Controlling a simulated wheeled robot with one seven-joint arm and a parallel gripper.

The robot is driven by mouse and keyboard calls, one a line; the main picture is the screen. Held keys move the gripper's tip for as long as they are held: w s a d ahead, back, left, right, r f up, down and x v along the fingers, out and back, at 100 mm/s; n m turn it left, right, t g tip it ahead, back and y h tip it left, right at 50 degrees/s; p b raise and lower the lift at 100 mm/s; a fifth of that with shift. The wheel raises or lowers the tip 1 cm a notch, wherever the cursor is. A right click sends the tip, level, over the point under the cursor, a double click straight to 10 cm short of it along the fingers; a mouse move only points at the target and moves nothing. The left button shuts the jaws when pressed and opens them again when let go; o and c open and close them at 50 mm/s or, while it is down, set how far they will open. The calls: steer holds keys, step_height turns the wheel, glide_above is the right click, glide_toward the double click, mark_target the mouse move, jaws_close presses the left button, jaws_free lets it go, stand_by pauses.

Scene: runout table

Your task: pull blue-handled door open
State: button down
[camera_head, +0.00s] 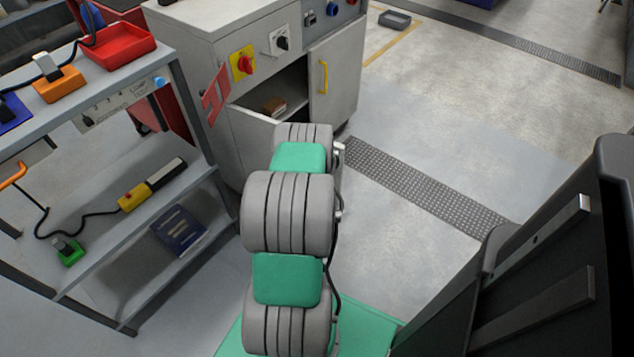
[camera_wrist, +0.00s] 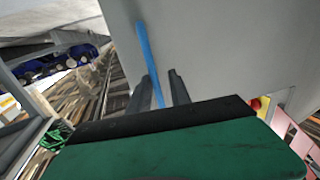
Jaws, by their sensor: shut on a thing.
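In the wrist view, the blue handle (camera_wrist: 145,50) is a thin bar on a plain light grey door panel (camera_wrist: 215,45). My gripper (camera_wrist: 163,82) has its two dark fingers at the lower part of the bar and is shut on it. In the head view my arm crosses the middle and reaches to the grey cabinet (camera_head: 185,40). My gripper and the blue handle are hidden there behind the arm. I cannot tell from these views how far the blue-handled door stands open.
A yellow-handled door (camera_head: 340,75) is on the cabinet, beside a dark opening with a brown box (camera_head: 274,105). A grey shelf rack (camera_head: 190,95) with a red tray (camera_head: 117,45) stands close on the left. The floor (camera_head: 440,130) to the right is clear, crossed by a metal grating (camera_head: 425,185).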

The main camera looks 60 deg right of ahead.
steer(key=shift+w+d+r, duration=0.2)
steer(key=shift+w+d, duration=0.05)
steer(key=shift+w, duration=0.3)
steer(key=c, duration=1.5)
jaws_free()
steer(key=shift+w+a+f, duration=0.1)
steer(key=shift+w, duration=0.05)
steer(key=shift+s+a+f, duration=0.1)
steer(key=shift+s+f, duration=0.05)
steer(key=shift+s, duration=0.2)
steer(key=shift+a, duration=0.1)
